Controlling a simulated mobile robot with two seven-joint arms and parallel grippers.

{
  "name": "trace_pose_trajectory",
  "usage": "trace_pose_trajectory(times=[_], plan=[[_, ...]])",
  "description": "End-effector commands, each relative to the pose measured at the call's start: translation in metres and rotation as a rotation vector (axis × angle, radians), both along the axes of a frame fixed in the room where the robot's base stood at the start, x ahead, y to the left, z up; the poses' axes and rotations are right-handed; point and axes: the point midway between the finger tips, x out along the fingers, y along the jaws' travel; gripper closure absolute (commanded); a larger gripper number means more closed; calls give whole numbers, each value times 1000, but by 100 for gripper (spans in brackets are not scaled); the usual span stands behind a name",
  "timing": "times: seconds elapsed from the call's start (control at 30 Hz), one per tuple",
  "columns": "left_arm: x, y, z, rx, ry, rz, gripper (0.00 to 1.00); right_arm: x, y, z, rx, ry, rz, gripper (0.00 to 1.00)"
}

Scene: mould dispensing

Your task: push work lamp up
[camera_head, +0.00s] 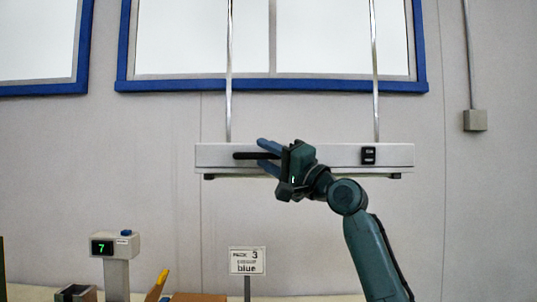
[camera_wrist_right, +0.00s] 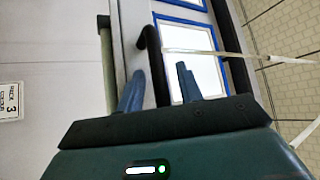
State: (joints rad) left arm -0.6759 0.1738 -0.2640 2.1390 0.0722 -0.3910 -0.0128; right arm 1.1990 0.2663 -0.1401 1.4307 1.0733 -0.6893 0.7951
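The work lamp (camera_head: 335,155) is a long pale bar hanging level from two thin rods in front of the wall. A black handle (camera_head: 243,156) sticks out on its front, left of the middle. My right gripper (camera_head: 262,154) is at the handle, with one blue finger above it and one below. In the right wrist view, the black handle (camera_wrist_right: 152,62) shows between the two spread fingers, with gaps beside it. The right gripper is open around the handle, not closed on it. My left gripper is not in view.
Blue-framed windows (camera_head: 270,84) are behind the rods.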

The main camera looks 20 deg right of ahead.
Motion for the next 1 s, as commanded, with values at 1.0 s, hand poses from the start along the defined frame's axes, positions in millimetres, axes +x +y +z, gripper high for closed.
trace_pose_trajectory(times=[1.0], plan=[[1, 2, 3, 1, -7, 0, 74, 0, -1, 0, 0, 1, 0, 100]])
